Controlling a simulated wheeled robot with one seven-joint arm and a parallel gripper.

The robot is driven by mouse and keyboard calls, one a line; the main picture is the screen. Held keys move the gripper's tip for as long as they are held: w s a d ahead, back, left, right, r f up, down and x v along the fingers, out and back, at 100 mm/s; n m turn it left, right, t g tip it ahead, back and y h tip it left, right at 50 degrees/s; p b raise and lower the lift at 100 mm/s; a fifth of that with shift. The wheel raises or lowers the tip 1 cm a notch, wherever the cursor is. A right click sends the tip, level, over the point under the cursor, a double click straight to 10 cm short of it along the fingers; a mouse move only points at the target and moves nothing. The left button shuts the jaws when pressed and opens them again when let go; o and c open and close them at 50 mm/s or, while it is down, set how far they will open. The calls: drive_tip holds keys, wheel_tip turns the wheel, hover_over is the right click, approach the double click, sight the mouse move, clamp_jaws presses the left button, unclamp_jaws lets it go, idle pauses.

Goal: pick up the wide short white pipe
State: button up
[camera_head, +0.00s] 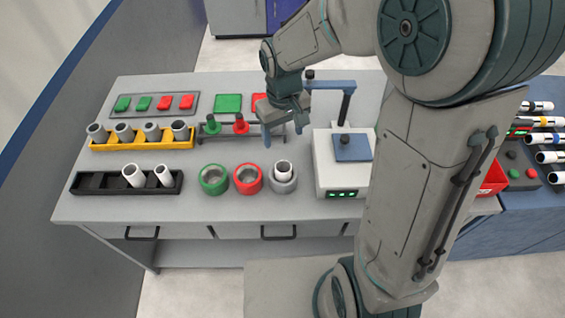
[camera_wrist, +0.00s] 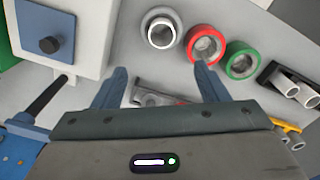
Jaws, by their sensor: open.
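A short white pipe (camera_head: 284,169) stands upright in a grey ring holder (camera_head: 284,186) on the table, and it also shows in the wrist view (camera_wrist: 161,33). Two more white pipes lean in the black rack at the left, a wider one (camera_head: 133,176) and a narrower one (camera_head: 164,176). I cannot tell for sure which pipe is the task's wide short one. My gripper (camera_head: 284,133) is open and empty above the table, behind the grey ring holder in the head view. In the wrist view, its fingers (camera_wrist: 160,78) stand apart with only table and part of a grey rack between them.
Red (camera_head: 248,179) and green (camera_head: 214,180) rings stand left of the grey holder. A white scale-like device (camera_head: 333,181) with a post stands at right. Behind are a yellow rack (camera_head: 145,143) of pipes and a grey rack with green and red pegs. The front table strip is clear.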

sight(283, 167)
drive_tip(key=f, duration=0.8)
drive_tip(key=shift+a+f, duration=0.2)
drive_tip(key=shift+f, duration=0.2)
drive_tip(key=f, duration=0.2)
drive_tip(key=f+p, duration=0.1)
drive_tip(key=shift+s+d+f, duration=0.15)
drive_tip(key=shift+s+f, duration=0.25)
drive_tip(key=shift+f, duration=0.7)
drive_tip(key=c, duration=1.1)
drive_tip(key=shift+r+p, duration=0.15)
drive_tip(key=shift+p, duration=0.2)
